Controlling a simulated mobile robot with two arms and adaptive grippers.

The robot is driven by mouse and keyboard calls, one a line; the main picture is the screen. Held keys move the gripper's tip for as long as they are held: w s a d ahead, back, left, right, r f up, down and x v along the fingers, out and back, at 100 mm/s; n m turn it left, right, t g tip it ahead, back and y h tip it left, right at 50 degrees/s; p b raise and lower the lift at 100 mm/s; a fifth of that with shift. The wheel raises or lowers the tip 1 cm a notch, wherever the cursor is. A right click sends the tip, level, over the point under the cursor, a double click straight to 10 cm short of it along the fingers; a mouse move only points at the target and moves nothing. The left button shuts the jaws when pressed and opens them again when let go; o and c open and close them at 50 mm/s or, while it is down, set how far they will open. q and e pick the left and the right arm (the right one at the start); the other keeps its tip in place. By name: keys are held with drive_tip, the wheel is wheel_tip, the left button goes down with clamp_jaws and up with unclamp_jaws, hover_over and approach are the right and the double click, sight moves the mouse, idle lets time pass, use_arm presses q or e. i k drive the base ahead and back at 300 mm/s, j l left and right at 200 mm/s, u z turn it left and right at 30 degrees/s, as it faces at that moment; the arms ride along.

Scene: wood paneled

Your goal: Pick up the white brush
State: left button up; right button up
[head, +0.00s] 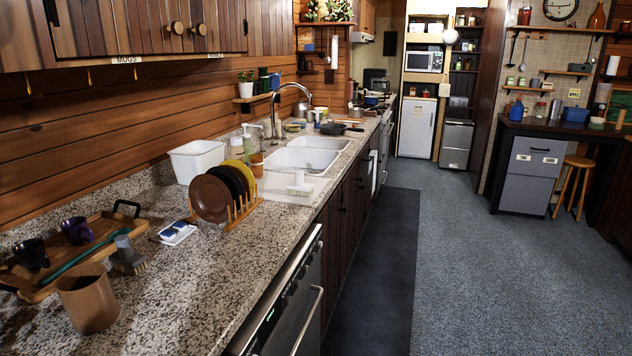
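A small white object that looks like a white brush (300,186) sits on a light drainboard or mat (279,193) in front of the sink (300,160), close to the counter's front edge. Its fine shape is too small to tell. A second brush with a grey head (129,259) and a long teal handle (84,256) lies on the near left counter, its handle reaching over a wooden tray. Neither of my grippers is in view.
The speckled counter (190,285) runs along the left wall. A wooden rack of plates (211,198), a white tub (196,160), a wooden tray (52,268) and a brown cup (88,297) stand on it. The floor (500,270) to the right is open.

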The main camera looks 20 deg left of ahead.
sight(298, 187)
drive_tip(key=i+l+u, duration=0.1)
drive_tip(key=i+u, duration=0.3)
drive_tip(key=i+l+u, duration=0.2)
drive_tip(key=i+u, duration=0.2)
drive_tip(key=i+l+u, duration=0.4)
drive_tip(key=k+j, duration=0.1)
